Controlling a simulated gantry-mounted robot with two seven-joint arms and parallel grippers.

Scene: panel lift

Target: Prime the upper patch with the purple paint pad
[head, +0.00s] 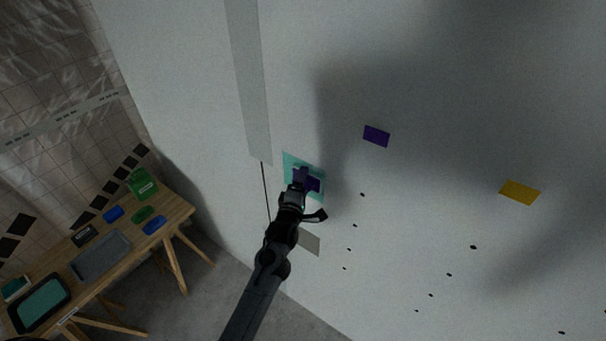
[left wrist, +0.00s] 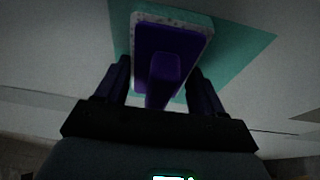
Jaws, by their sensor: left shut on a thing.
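The purple paint pad (head: 313,184) is held face-on at the wall, over the teal patch (head: 289,161), the upper of two patches on this part of the wall. My left gripper (head: 299,181) is shut on the pad's handle. In the left wrist view the purple pad back (left wrist: 150,50) and its pale speckled rim stand in front of the teal area (left wrist: 238,52), and the fingers sit either side of the handle. The pad hides the patch's middle; I cannot tell whether it touches. A pale grey patch (head: 309,242) lies lower, partly behind my arm. My right gripper is not in view.
A wooden table (head: 180,212) at the left holds a teal-filled tray (head: 40,303), a grey tray (head: 101,258), a green container (head: 142,184) and several blue and green pieces. A purple rectangle (head: 376,136) and a yellow one (head: 519,193) are on the wall.

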